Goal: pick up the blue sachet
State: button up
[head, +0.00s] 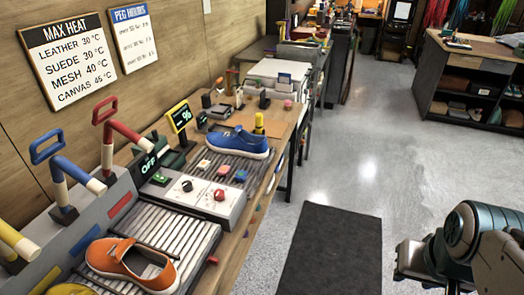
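My gripper (409,262) is at the lower right, over the floor and far from the bench. Its fingers cannot be made out, so I cannot tell whether it is open or shut.
The long bench on the left holds a blue sneaker (237,143), an orange sneaker (130,264), the control panel (228,212) and upright coloured handles (113,125). A dark mat (335,250) lies on open floor between the bench and my arm. Shelves (470,85) stand at the back right.

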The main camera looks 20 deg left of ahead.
aim_at(241, 176)
jog(key=i, duration=2.35)
jog(key=u, duration=3.6)
jog(key=i, duration=0.5)
jog(key=z, duration=0.05)
